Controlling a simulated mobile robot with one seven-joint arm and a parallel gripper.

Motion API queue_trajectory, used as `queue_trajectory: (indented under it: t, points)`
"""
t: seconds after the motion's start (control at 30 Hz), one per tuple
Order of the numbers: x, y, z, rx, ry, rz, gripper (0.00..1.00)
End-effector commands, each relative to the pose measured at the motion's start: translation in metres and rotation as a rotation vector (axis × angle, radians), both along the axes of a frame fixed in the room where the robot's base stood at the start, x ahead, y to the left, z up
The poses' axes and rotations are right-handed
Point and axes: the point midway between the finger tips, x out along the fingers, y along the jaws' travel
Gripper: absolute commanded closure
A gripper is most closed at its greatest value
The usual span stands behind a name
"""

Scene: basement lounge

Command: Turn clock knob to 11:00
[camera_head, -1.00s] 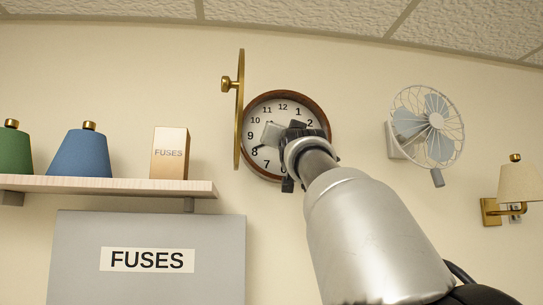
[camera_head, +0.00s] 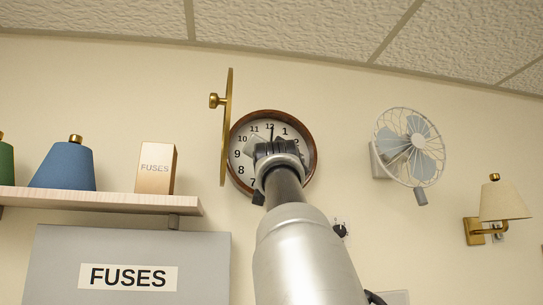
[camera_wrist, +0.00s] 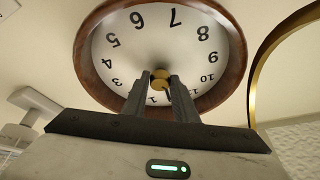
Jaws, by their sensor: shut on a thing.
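The round clock (camera_head: 314,150) hangs on the wall, with a brown wooden rim and a white face. It appears upside down in the wrist view (camera_wrist: 238,60). A small brass knob (camera_wrist: 160,76) sits at the face's centre. My gripper (camera_wrist: 160,84) reaches up from the 12 side, its two dark fingers shut on the knob. In the head view my gripper (camera_head: 272,149) covers the centre and part of the lower face. A thin dark hand points near 12 in the head view; other hands are hidden or unclear.
The clock's brass-rimmed door (camera_head: 227,130) stands open at its left, close beside my gripper. A shelf (camera_head: 110,200) with lampshades and a fuse box carton (camera_head: 157,168) is left. A wall fan (camera_head: 415,145) and lamp (camera_head: 503,203) are right.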

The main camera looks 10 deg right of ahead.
Motion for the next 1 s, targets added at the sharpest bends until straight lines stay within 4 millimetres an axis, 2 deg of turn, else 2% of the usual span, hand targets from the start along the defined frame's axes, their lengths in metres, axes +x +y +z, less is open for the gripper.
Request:
queue_trajectory:
  t: [0.03, 0.07, 0.13, 0.17, 0.43, 0.57, 0.77, 1.0]
  points:
    - [-0.001, 0.001, 0.001, 0.002, -0.003, 0.003, 0.97]
    - [-0.001, 0.001, 0.001, 0.002, -0.003, 0.003, 0.69]
    - [-0.001, 0.001, 0.001, 0.002, -0.003, 0.003, 0.57]
    - [-0.001, 0.001, 0.001, 0.001, -0.003, 0.002, 0.56]
    - [-0.001, 0.000, 0.000, 0.001, -0.001, 0.001, 0.56]
    - [-0.007, 0.002, -0.006, 0.000, -0.001, 0.003, 0.56]
    - [-0.038, 0.007, -0.023, 0.001, -0.004, 0.006, 0.56]
    - [-0.085, 0.013, -0.042, 0.002, -0.006, 0.005, 0.56]
